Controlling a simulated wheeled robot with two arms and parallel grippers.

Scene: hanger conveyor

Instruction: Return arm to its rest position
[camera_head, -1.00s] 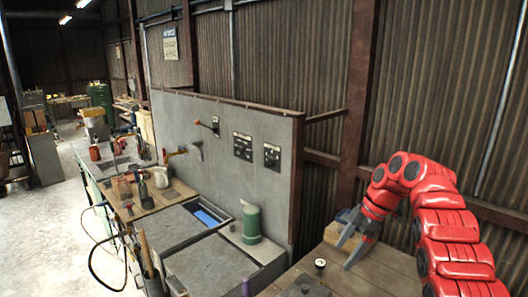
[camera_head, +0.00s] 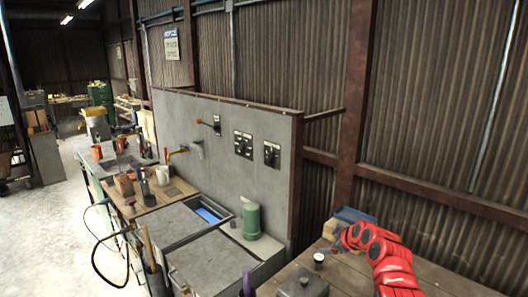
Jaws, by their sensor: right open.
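My left gripper is not in view.
A green cylinder (camera_head: 251,221) stands left, by the grey wall panel (camera_head: 270,190). The table's right part is clear.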

